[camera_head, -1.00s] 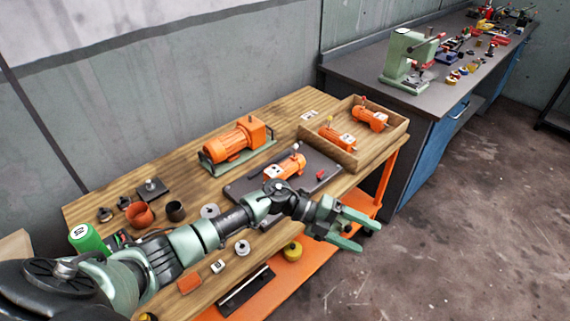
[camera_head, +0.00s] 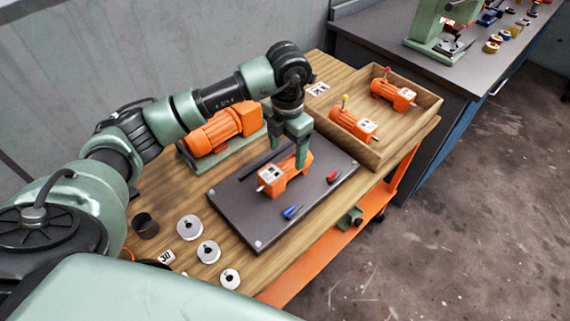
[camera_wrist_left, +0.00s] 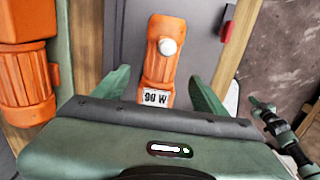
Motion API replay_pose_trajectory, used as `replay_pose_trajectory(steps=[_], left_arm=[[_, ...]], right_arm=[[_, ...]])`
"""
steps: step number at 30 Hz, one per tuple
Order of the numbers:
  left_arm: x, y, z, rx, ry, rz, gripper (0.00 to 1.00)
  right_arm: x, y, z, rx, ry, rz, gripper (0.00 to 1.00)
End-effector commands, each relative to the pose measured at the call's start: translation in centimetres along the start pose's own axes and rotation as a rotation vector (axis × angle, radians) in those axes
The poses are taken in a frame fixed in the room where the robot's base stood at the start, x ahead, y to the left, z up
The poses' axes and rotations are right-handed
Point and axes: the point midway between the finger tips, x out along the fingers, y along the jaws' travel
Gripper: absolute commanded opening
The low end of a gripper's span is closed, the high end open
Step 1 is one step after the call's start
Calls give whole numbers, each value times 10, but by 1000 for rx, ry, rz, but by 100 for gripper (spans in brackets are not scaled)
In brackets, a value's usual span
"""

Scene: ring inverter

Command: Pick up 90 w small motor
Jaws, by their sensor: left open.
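The orange 90 W small motor (camera_head: 285,178) lies on a dark plate (camera_head: 240,217) on the wooden table. In the left wrist view the motor (camera_wrist_left: 155,65) shows its "90 W" label and a round silver knob. My left gripper (camera_head: 299,150) points down over the motor's far part, with its green fingers open. In the wrist view the gripper (camera_wrist_left: 163,88) has one finger on each side of the motor, with gaps visible. Whether the fingers are low enough to touch the motor is hard to tell. My right gripper is not clearly seen.
A larger orange motor (camera_head: 215,132) stands on a green base behind the plate. A wooden box (camera_head: 413,118) with two orange motors is to the right. Blue (camera_head: 290,212) and red (camera_head: 333,177) small parts lie on the plate. Grey discs (camera_head: 208,251) lie in front.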

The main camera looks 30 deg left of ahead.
Motion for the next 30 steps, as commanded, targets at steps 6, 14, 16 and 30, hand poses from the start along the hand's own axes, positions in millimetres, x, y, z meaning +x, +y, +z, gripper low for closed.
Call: replay_pose_trajectory(steps=[6, 14, 16, 30], left_arm=[[24, 0, -3, 0, 5, -4, 72], [61, 2, -6, 1, 3, -5, 72], [65, 2, -6, 1, 1, -5, 72], [66, 2, -5, 1, 0, -5, 5]], right_arm=[[-11, 1, 7, 1, -12, 2, 0], [-22, 3, 6, 1, -12, 3, 0], [-22, 3, 5, 1, -11, 4, 0], [-21, 3, 0, 0, -2, 3, 0]])
